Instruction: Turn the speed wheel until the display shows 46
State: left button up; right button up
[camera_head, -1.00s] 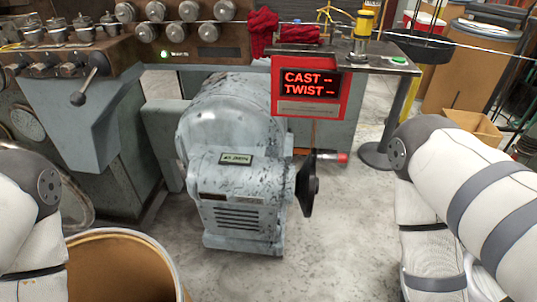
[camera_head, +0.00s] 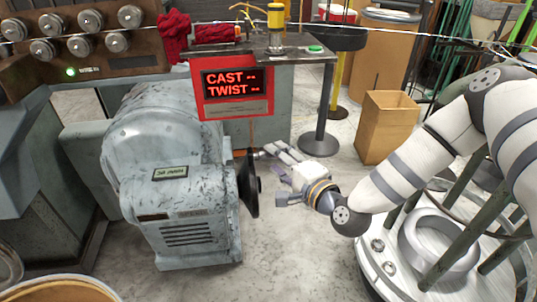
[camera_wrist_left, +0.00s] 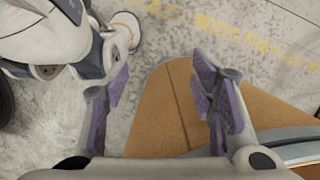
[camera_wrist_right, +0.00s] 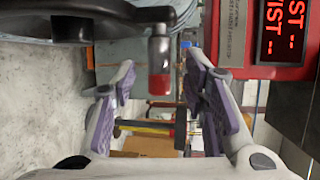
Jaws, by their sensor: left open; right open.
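The speed wheel (camera_head: 248,186) is a black handwheel on the right side of the grey machine (camera_head: 165,140). In the right wrist view its dark rim (camera_wrist_right: 85,22) is at upper left, and its crank handle (camera_wrist_right: 159,68) with a red end points between my fingers. My right gripper (camera_head: 280,180) is open beside the wheel, at its right; I cannot tell whether it touches the handle. The red display box (camera_head: 232,88) reads CAST -- and TWIST --. A small plate (camera_head: 170,173) on the machine is unreadable. My left gripper (camera_wrist_left: 160,90) is open and empty.
A cardboard box (camera_head: 387,128) and a stand with a round base (camera_head: 320,143) are behind my right arm. A barrel rim (camera_head: 60,284) is at lower left. The floor (camera_head: 300,255) in front of the machine is clear.

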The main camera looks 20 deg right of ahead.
jog(key=x, duration=0.4)
grip_shut()
pick_arm(q)
jog(key=shift+s+f, duration=0.35)
pick_arm(e)
jog(key=shift+f, duration=0.1)
